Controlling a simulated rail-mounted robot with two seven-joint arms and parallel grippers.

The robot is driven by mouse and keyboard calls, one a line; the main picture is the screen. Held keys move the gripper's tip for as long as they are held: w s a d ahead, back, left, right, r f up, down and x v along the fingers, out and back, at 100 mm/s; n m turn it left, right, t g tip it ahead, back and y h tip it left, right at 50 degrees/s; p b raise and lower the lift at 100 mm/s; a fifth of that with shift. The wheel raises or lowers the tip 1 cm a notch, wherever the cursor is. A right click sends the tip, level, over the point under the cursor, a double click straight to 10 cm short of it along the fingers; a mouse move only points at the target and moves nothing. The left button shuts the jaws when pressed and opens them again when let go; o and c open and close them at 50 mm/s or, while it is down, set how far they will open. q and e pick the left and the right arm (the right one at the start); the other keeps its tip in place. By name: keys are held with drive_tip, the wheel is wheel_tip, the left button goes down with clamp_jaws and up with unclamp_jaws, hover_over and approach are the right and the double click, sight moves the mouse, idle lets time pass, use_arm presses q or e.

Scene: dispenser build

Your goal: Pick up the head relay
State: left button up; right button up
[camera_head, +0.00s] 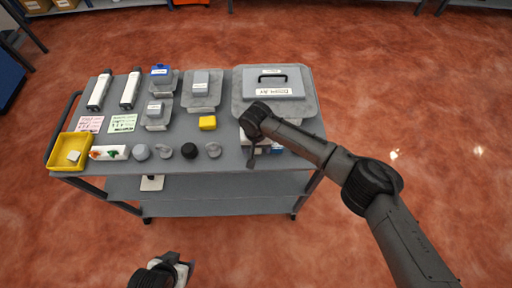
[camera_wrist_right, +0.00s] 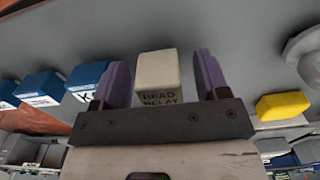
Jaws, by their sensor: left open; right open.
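The head relay (camera_wrist_right: 158,78) is a pale cream block with dark "HEAD RELAY" lettering, seen in the right wrist view. My right gripper (camera_wrist_right: 162,64) is open, with one purple finger on each side of the relay and a visible gap on both sides. In the head view, my right gripper (camera_head: 252,157) is over the front right part of the grey cart, and I cannot make out the relay clearly behind my arm. My left gripper (camera_head: 180,270) shows only partly at the bottom edge, away from the cart.
Several blue labelled boxes (camera_wrist_right: 38,88) stand left of the relay. A yellow block (camera_wrist_right: 283,106) is to its right. The cart top (camera_head: 225,155) also holds a yellow tray (camera_head: 57,163), several round parts and a large lidded grey case (camera_head: 297,106).

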drive_tip(key=shift+f, duration=0.3)
drive_tip(key=c, duration=1.1)
drive_tip(key=shift+r, duration=0.15)
